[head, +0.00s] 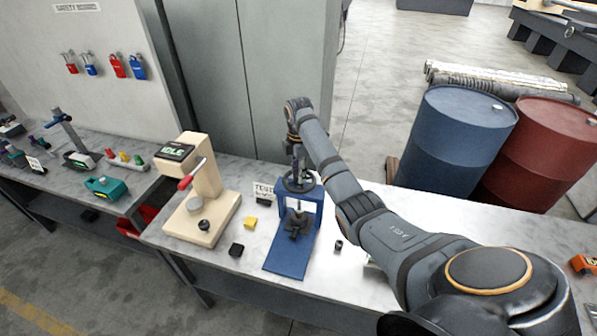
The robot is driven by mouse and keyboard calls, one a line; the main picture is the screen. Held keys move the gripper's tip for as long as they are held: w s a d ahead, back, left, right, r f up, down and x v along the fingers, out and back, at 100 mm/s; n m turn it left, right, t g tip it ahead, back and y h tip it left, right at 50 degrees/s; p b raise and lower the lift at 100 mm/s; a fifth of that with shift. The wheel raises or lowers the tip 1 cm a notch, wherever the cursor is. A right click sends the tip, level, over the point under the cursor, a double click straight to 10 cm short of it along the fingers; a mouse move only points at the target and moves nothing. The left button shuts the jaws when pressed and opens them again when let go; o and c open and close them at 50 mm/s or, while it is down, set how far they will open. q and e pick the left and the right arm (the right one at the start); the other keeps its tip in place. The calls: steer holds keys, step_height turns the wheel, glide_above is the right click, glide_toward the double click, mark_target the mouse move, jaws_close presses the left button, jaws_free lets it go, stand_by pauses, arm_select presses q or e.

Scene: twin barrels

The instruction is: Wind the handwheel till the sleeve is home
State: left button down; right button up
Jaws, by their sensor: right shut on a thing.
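A blue press frame (290,258) stands on the grey bench, with a dark handwheel (299,183) on its top. My right gripper (298,170) comes down from above at the wheel and is shut on it; the arm hides part of the grip. Dark parts (296,222) sit inside the frame under the wheel. They are too small to tell which is the sleeve or how far it is seated. My left gripper is out of view.
A cream machine (208,185) with a red lever and a screen reading "IDLE" stands left of the press. A yellow block (250,224), a black block (236,250) and a small dark cylinder (338,244) lie nearby. Blue (455,140) and red (540,150) barrels stand behind the bench.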

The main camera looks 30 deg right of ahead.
steer(key=m, duration=0.4)
steer(key=shift+d+m, duration=0.1)
steer(key=shift+m, duration=0.2)
steer(key=m, duration=0.3)
steer(key=shift+m, duration=0.4)
steer(key=m, duration=0.4)
steer(key=shift+f, duration=0.1)
steer(key=m, duration=1.1)
steer(key=shift+s+f, duration=0.1)
steer(key=shift+f, duration=0.05)
steer(key=m, duration=0.6)
steer(key=shift+m, duration=0.4)
